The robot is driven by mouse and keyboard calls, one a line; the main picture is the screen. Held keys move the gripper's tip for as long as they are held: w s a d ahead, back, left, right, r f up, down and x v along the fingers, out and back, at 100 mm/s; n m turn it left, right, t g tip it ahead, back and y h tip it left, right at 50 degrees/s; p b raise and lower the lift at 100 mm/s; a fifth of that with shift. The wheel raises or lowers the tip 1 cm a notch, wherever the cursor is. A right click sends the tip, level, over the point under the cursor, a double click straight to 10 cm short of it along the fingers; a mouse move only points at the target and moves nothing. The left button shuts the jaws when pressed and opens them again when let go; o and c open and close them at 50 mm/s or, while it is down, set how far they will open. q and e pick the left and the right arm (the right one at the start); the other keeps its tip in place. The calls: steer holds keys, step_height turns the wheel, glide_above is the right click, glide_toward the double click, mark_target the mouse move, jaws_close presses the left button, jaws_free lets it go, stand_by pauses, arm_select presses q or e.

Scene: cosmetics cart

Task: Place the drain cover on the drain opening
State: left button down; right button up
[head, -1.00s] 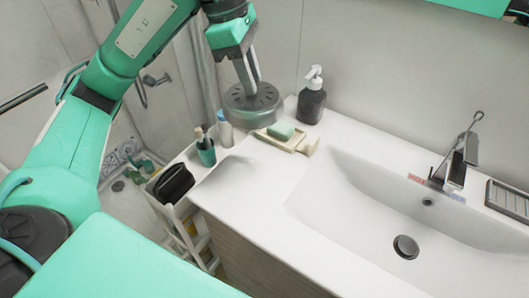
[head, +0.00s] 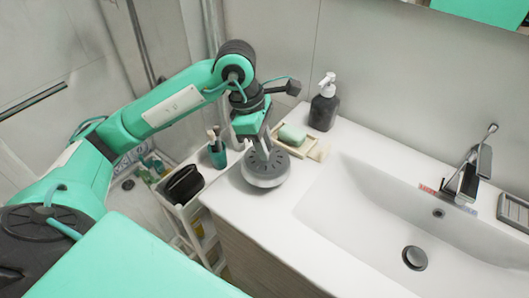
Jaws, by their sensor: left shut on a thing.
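The drain cover (head: 265,170) is a thick round grey disc with slots in its top. My left gripper (head: 266,140) is shut on its upper part and holds it over the left end of the white counter. I cannot tell whether its underside touches the counter. A dark round drain (head: 415,257) shows in the sink basin at the right. A small dark round spot (head: 128,184), possibly a floor drain, shows on the shower floor at the left. My right gripper is not in view.
A soap dish (head: 283,150) with green soap (head: 292,135) and a dark pump bottle (head: 323,106) stand close behind the cover. A white cart (head: 205,193) with a toothbrush cup (head: 217,155) and black bag (head: 185,184) is left of the counter (head: 262,225). The faucet (head: 467,180) stands behind the basin.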

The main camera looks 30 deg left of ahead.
arm_select(q)
step_height(320, 180, down, 3)
steer(key=shift+f, duration=0.35)
steer(key=c, duration=1.2)
jaws_free()
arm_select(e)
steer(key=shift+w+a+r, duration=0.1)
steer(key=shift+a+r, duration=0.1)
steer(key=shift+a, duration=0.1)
